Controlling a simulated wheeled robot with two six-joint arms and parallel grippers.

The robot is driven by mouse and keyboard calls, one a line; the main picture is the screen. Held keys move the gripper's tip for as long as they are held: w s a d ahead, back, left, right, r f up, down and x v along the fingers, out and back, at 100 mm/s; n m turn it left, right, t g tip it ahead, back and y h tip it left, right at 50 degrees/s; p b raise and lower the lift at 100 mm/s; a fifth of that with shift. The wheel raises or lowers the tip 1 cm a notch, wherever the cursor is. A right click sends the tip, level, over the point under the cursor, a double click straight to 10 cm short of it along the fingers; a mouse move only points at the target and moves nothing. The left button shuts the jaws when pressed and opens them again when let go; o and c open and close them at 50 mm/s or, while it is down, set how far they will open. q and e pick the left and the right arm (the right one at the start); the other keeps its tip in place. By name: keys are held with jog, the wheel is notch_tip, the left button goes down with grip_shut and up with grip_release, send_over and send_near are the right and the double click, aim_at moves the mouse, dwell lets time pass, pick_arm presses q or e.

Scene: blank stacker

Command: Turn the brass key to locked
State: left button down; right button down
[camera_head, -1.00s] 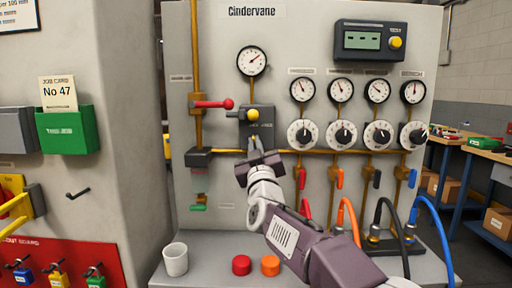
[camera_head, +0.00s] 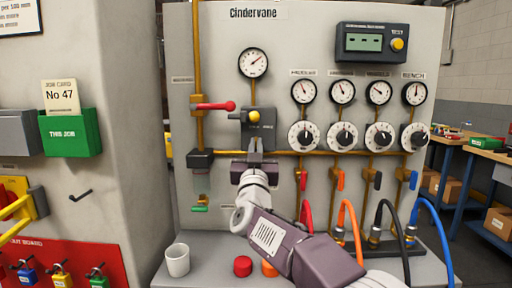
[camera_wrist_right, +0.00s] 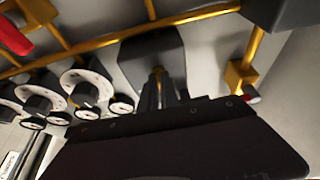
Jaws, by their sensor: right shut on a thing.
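The dark lock block (camera_head: 262,131) sits on the panel below the large gauge, with a yellow knob (camera_head: 254,116) on its front. My right gripper (camera_head: 255,146) is at the lower part of this block, fingers pointing at the panel. In the right wrist view its fingers (camera_wrist_right: 160,92) are shut on a narrow brass piece, seemingly the brass key (camera_wrist_right: 158,72), at the dark block's face. The fingers hide most of the key, so its exact angle cannot be told. My left gripper is not in view.
A red-handled lever (camera_head: 216,106) is left of the block. Dials (camera_head: 300,136) and coloured valve handles line the right side. A white cup (camera_head: 177,260) and a red cap (camera_head: 243,266) stand on the ledge below. A green tray (camera_head: 70,132) hangs at left.

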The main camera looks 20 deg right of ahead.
jog(key=shift+r, duration=0.1)
jog(key=c, duration=1.6)
grip_release()
jog(key=b+v, duration=0.2)
jog(key=v, duration=0.7)
